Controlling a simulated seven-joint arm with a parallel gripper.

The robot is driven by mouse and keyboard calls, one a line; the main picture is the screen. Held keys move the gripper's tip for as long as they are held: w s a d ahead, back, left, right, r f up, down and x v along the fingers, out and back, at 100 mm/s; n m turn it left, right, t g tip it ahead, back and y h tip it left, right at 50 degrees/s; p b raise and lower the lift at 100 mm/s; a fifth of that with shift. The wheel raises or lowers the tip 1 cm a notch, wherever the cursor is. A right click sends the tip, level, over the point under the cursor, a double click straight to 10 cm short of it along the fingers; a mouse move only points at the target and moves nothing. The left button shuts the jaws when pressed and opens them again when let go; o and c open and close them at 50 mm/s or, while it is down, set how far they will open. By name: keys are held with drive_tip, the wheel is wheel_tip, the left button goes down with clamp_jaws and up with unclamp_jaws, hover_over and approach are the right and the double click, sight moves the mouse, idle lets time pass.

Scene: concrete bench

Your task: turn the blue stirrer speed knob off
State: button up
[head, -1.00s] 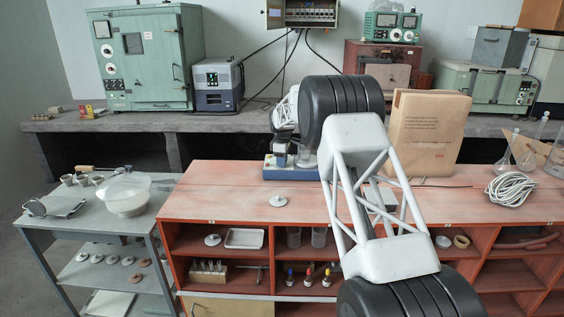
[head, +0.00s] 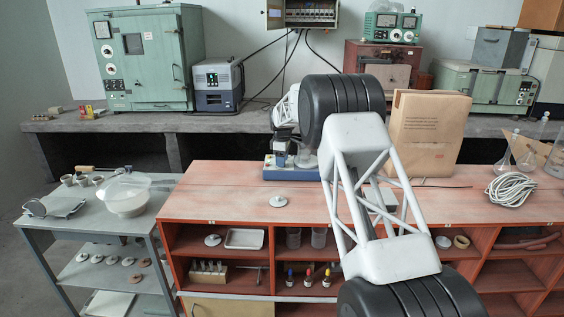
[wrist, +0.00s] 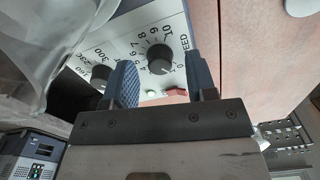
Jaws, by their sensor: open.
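The stirrer (head: 290,173), with a blue body and pale front, stands on the red bench in the head view. In the wrist view its pale panel carries the dark round speed knob (wrist: 160,59), ringed by a number scale up to 10 and the word SPEED. I cannot make out its pointer clearly. A second dark knob (wrist: 101,75) with a temperature scale is to its left, partly behind a finger. My gripper (wrist: 161,68) is open, its blue fingers on either side of the speed knob; contact cannot be told. In the head view my gripper (head: 283,142) is above the stirrer, partly hidden.
A red switch (wrist: 177,91) and a small pale lamp (wrist: 152,93) sit beside the speed knob. Clear glassware (wrist: 35,50) is close on the left. A paper bag (head: 428,132) and coiled cable (head: 511,189) stand right. The bench's left part is mostly clear.

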drive_tip(key=shift+r, duration=3.55)
drive_tip(key=shift+s+d+r, duration=0.2)
drive_tip(key=shift+s+r, duration=0.1)
drive_tip(key=shift+r, duration=0.1)
drive_tip(key=s+d+r+m, duration=0.3)
drive_tip(key=s+d+r, duration=0.25)
drive_tip(key=s, duration=0.65)
drive_tip(key=s+d+r+m+t, duration=0.1)
drive_tip(key=s+d+r+m, duration=0.35)
drive_tip(key=s, duration=0.75)
drive_tip(key=s+d+r+m, duration=0.1)
drive_tip(key=s+d+r, duration=0.4)
drive_tip(key=s+r, duration=0.5)
drive_tip(key=s+d+f+m, duration=0.2)
drive_tip(key=s+f, duration=0.1)
drive_tip(key=s, duration=1.1)
drive_tip(key=s+d+f+m+t, duration=0.1)
drive_tip(key=s+d+f+m, duration=0.2)
drive_tip(key=s, duration=1.1)
drive_tip(key=s+d+f+m, duration=0.2)
drive_tip(key=s+f, duration=0.3)
drive_tip(key=s, duration=0.9)
drive_tip(key=shift+d+f+m+t, duration=0.15)
drive_tip(key=shift+m+t, duration=0.15)
drive_tip(key=shift+m, duration=0.05)
